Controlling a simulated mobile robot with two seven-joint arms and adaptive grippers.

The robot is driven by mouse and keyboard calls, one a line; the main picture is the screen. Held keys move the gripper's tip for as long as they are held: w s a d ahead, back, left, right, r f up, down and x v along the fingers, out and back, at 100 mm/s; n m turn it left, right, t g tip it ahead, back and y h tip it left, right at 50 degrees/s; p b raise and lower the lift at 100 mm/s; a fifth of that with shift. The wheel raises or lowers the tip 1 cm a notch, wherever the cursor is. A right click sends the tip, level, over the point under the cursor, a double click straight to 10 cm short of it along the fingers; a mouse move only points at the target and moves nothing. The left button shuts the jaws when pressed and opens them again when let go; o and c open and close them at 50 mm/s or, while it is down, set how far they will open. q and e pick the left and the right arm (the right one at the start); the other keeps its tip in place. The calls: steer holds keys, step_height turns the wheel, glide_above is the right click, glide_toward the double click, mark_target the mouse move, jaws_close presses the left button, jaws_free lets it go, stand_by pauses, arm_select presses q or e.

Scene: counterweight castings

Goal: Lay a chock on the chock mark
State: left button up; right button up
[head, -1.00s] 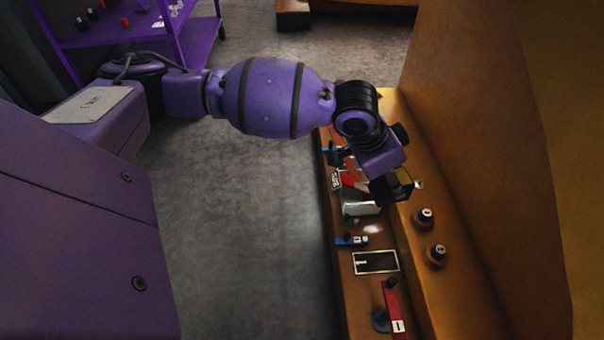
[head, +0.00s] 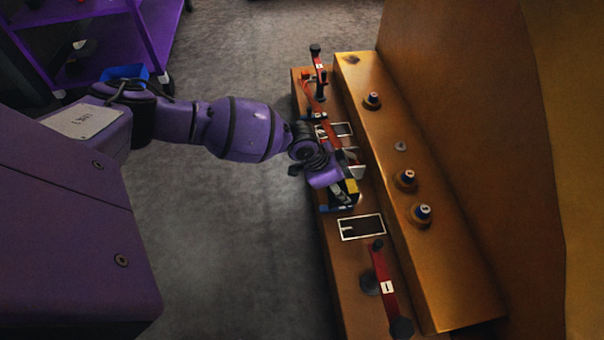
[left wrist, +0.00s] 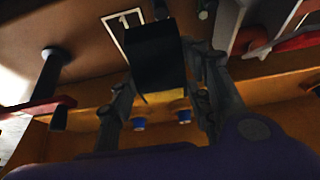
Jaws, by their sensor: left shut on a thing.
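My left gripper (head: 344,193) is shut on a black and yellow chock (head: 351,186). In the left wrist view the chock's black face (left wrist: 156,58) and yellow edge (left wrist: 163,97) show between the fingers. In the head view the gripper holds it over the lower brown ledge, just beyond a white-outlined dark rectangle marked 1, the chock mark (head: 361,227). Part of this mark shows behind the chock in the left wrist view (left wrist: 117,30). I cannot tell the chock's height above the ledge. A second white-outlined rectangle (head: 343,130) lies farther along. My right gripper is not in view.
Another red clamp (head: 318,80) is at the far end. A purple cart (head: 93,40) stands at the far left.

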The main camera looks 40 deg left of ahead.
arm_select(q)
steer(key=d+f+b, duration=0.1)
steer(key=d+f, duration=0.1)
steer(key=f, duration=0.1)
steer(key=d+f+b, duration=0.2)
steer(key=d+f, duration=0.1)
steer(key=d+f+b, duration=0.1)
steer(key=d+f, duration=0.1)
steer(key=f, duration=0.1)
steer(key=shift+d+f, duration=0.3)
steer(key=shift+f, duration=0.05)
steer(key=o, duration=1.4)
steer(key=shift+f, duration=0.15)
steer(key=shift+o, duration=0.6)
steer(key=shift+s, duration=0.1)
